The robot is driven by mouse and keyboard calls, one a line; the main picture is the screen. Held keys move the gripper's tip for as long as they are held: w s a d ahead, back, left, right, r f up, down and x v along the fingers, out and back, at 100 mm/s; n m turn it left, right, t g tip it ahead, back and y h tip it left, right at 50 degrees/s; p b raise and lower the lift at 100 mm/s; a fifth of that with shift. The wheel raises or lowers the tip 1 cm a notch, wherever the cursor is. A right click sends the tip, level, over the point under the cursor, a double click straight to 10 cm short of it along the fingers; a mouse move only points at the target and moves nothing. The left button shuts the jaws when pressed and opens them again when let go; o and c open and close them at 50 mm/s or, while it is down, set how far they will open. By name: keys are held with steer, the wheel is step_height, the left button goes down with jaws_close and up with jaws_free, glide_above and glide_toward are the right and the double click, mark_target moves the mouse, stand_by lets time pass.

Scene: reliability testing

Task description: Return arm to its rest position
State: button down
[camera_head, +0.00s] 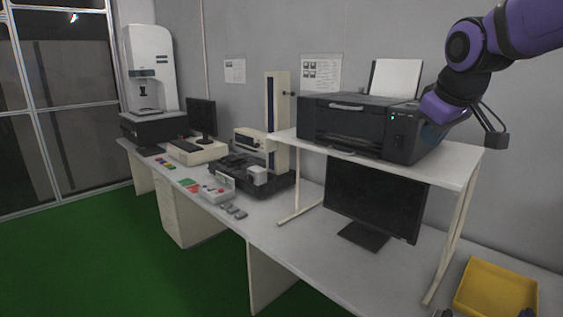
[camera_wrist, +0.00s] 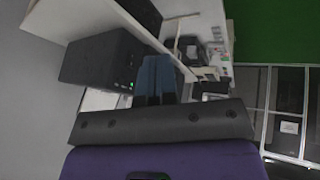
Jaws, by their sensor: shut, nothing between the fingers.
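My arm (camera_head: 490,45), purple and black, reaches in from the top right in the head view and is bent downward. My gripper (camera_head: 432,133) is at the right end of the black printer, above the white raised shelf, and shows only in part there. In the wrist view the two blue-grey fingers of my gripper (camera_wrist: 156,65) lie together, shut and empty. The black printer with green lights (camera_wrist: 103,62) is close to the left of the fingers in that view. I cannot tell whether the gripper touches it.
The printer (camera_head: 345,125) stands on the raised shelf (camera_head: 455,160), with a monitor (camera_head: 375,205) below. A yellow bin (camera_head: 497,288) sits at the lower right. Test machines and small parts line the long bench (camera_head: 285,235) leftward. The green floor (camera_head: 100,260) is clear.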

steer(key=s+f+m, duration=0.2)
steer(key=s+f, duration=0.1)
steer(key=s, duration=0.8)
steer(key=s+f+m+g, duration=0.1)
steer(key=s+f+m, duration=0.2)
steer(key=s, duration=0.7)
steer(key=shift+s+d+f+y, duration=0.15)
steer(key=shift+s+d+y, duration=0.15)
steer(key=shift+s+d, duration=0.1)
